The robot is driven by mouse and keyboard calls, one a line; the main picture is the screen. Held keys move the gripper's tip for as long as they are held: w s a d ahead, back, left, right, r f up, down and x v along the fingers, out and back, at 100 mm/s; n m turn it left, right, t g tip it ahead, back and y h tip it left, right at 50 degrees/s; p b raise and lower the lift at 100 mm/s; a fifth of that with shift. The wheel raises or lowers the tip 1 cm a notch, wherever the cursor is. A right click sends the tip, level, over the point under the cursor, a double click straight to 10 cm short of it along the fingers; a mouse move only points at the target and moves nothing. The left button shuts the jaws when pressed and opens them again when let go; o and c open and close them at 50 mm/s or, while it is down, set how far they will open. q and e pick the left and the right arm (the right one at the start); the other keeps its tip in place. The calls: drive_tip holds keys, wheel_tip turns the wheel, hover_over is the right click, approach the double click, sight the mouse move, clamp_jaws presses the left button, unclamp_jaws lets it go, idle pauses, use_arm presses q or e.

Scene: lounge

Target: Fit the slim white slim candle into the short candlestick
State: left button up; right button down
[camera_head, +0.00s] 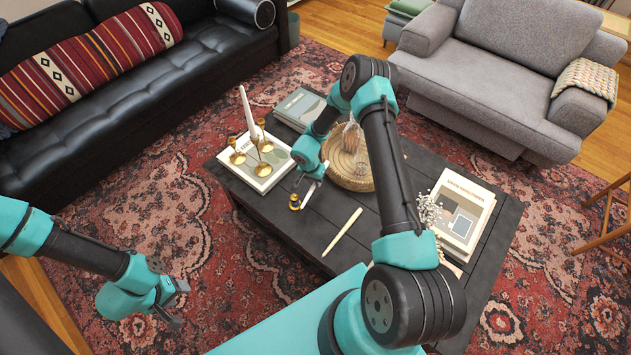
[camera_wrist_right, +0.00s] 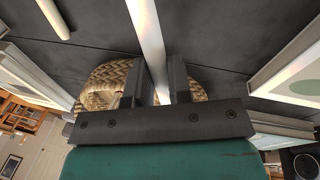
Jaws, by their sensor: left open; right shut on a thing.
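My right gripper (camera_head: 314,178) is shut on a slim white candle (camera_head: 308,196), which hangs tilted over the dark coffee table. The candle also shows between the fingers in the right wrist view (camera_wrist_right: 147,35). The candlestick is not visible in the wrist view. My left gripper (camera_head: 176,304) is open and empty over the rug, away from the table.
A cream candle (camera_head: 343,232) lies on the table (camera_head: 315,225). A brass candelabrum (camera_head: 262,146) with a tall white candle (camera_head: 247,112) stands on a book at the left. A round woven tray (camera_head: 348,178) is behind my right gripper. Books (camera_head: 462,212) and flowers are at the right.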

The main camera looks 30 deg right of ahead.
drive_tip(key=shift+f, duration=0.2)
drive_tip(key=shift+f, duration=0.6)
drive_tip(key=c, duration=1)
unclamp_jaws()
drive_tip(key=shift+c, duration=0.2)
drive_tip(key=v, duration=1.3)
drive_tip(key=shift+s+d+r, duration=0.1)
drive_tip(key=shift+d, duration=0.05)
